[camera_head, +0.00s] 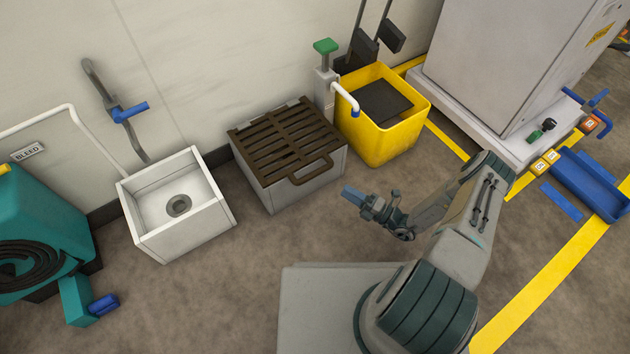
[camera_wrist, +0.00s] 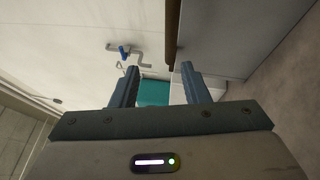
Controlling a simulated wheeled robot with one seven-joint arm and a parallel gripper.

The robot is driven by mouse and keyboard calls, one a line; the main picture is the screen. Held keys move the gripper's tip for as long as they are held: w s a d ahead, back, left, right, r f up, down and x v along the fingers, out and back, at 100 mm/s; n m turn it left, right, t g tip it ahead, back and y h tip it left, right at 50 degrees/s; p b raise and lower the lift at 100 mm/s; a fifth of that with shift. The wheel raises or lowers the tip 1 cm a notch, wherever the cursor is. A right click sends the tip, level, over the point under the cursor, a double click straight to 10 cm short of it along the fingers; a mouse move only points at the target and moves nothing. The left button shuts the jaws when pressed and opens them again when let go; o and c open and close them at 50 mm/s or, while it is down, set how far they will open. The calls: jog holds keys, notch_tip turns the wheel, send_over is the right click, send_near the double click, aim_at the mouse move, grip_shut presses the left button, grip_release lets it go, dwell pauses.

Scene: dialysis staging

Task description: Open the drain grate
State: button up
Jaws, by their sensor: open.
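The drain grate (camera_head: 283,138) is a dark brown slatted cover lying flat and closed on a grey box (camera_head: 310,186). A brown loop handle (camera_head: 312,173) sticks out from its front edge. My gripper (camera_head: 350,195) is in front of the box, just right of the handle and apart from it in the head view. In the wrist view my gripper (camera_wrist: 158,70) has its two fingers spread with nothing held between them. A brown bar (camera_wrist: 173,30) shows just beyond the fingertips, beside the grey box side (camera_wrist: 228,35); I cannot tell whether it is handle or grate edge.
A white basin (camera_head: 142,243) stands left of the box, and a teal unit (camera_head: 40,225) with a coiled hose is further left. A yellow bin (camera_head: 390,147) and green-topped post (camera_head: 326,75) stand at the right. The floor in front of the box is clear.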

aim_at(315, 175)
jog(key=shift+m+t+h, duration=0.3)
jog(key=shift+m+t, duration=0.1)
jog(key=shift+m, duration=0.4)
jog(key=b+x, duration=0.1)
jog(key=x, duration=0.3)
jog(key=f+b+x, duration=0.1)
jog(key=x, duration=0.4)
jog(key=f+b+x, duration=0.1)
jog(key=x, duration=0.3)
jog(key=shift+w+a+r+b, duration=0.1)
jog(key=shift+a+b, duration=0.2)
grip_shut()
